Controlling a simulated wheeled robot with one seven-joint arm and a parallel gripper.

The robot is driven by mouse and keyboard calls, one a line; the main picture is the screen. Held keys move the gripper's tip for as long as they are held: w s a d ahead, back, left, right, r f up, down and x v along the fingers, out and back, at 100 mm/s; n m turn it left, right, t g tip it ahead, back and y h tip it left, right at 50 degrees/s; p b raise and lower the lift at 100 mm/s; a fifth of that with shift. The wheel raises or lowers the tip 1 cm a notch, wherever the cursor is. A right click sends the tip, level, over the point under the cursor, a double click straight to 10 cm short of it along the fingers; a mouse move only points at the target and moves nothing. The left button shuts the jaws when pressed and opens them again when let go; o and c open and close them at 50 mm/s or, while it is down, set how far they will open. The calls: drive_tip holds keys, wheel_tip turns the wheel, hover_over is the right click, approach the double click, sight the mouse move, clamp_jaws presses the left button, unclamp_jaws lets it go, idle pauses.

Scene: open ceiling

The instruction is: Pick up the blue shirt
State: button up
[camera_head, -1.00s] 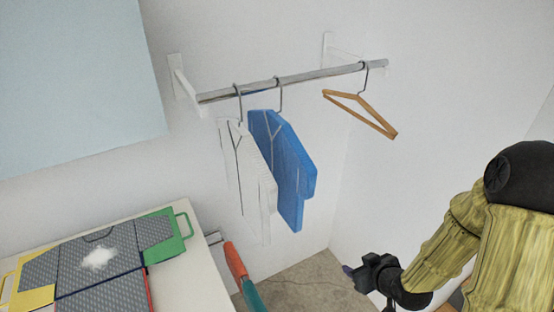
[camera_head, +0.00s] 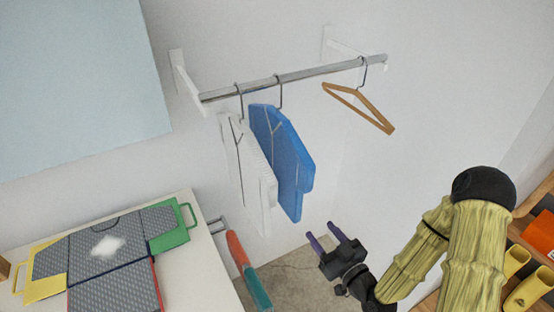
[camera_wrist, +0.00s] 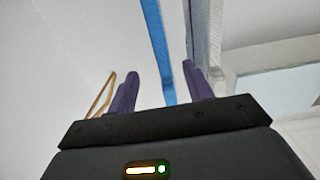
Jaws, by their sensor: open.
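The blue shirt (camera_head: 285,158) hangs by a hook from the metal rail, to the right of a white shirt (camera_head: 247,170). My gripper (camera_head: 324,238) has purple fingers and is open and empty, below and to the right of the blue shirt's lower edge in the head view. In the wrist view the blue shirt (camera_wrist: 158,45) is a narrow edge-on strip, lying in line with the gap between the fingers of my gripper (camera_wrist: 162,82). The white shirt (camera_wrist: 206,40) is to the right, close to or behind the right finger.
The metal rail (camera_head: 305,75) is fixed to the wall by white brackets. An empty wooden hanger (camera_head: 362,108) hangs right of the shirts. A white table (camera_head: 190,270) with a coloured folding board (camera_head: 105,255) stands at left. Shelves with yellow shoes (camera_head: 528,288) are at lower right.

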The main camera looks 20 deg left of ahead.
drive_tip(key=b+x, duration=0.4)
drive_tip(key=b, duration=0.4)
drive_tip(key=shift+w+f+b, duration=0.15)
drive_tip(key=shift+w+b, duration=0.05)
drive_tip(key=shift+b, duration=0.2)
drive_tip(key=shift+a+b, duration=0.2)
drive_tip(key=shift+b, duration=0.45)
